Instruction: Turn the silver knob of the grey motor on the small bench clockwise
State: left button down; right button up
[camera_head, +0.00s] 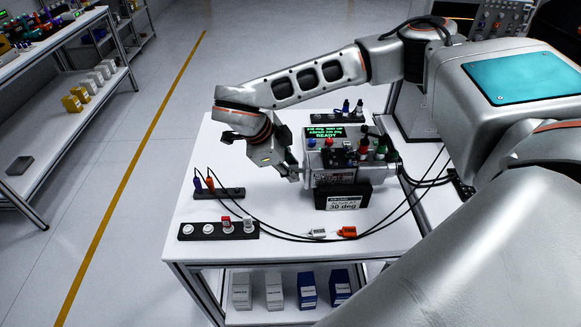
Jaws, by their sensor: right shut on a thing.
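The grey motor (333,176) sits on the small white bench (280,256), with a green-lit READY screen (324,139) and several coloured knobs and plugs on top. A dark sign reading 30 deg (343,198) stands in front of it. My right gripper (292,174) reaches in from the upper right and points down at the motor's left side. It is shut at the place of the silver knob, which its fingers mostly hide. My left gripper is not in view.
Black strips with plugs (219,193) and white caps (218,231) lie on the bench's left. Loose cables with white and orange connectors (347,232) cross its front. Boxes (275,291) stand on the lower shelf. Another shelf unit is far left, with clear floor between.

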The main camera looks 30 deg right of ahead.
jog(key=shift+s+a+f+t+h+b, duration=0.1)
jog(key=shift+f+t+h+b, duration=0.1)
jog(key=shift+t+h+b, duration=0.45)
jog(key=shift+t+b, duration=0.45)
jog(key=shift+t, duration=0.1)
jog(key=shift+s+a+f+m+t+h+b, duration=0.1)
jog(key=shift+f+m+t+h+b, duration=0.05)
jog(key=shift+m+t+h+b, duration=0.25)
jog(key=t+h+b, duration=0.1)
jog(key=b, duration=0.1)
jog(key=m+t+h+b, duration=0.1)
jog(key=t+b, duration=0.1)
jog(key=f+t+h+b, duration=0.1)
jog(key=h+b, duration=0.1)
jog(key=b, duration=0.1)
jog(key=shift+s+a+m+t, duration=0.15)
jog(key=shift+s+m+t, duration=0.15)
jog(key=shift+t, duration=0.1)
jog(key=shift+f+t+h+b, duration=0.1)
jog(key=shift+t+h+b, duration=0.25)
jog(key=shift+b, duration=0.5)
jog(key=shift+m+t+h+b, duration=0.25)
jog(key=shift+m+h+b, duration=0.05)
jog(key=shift+b, duration=0.35)
jog(key=shift+r, duration=0.2)
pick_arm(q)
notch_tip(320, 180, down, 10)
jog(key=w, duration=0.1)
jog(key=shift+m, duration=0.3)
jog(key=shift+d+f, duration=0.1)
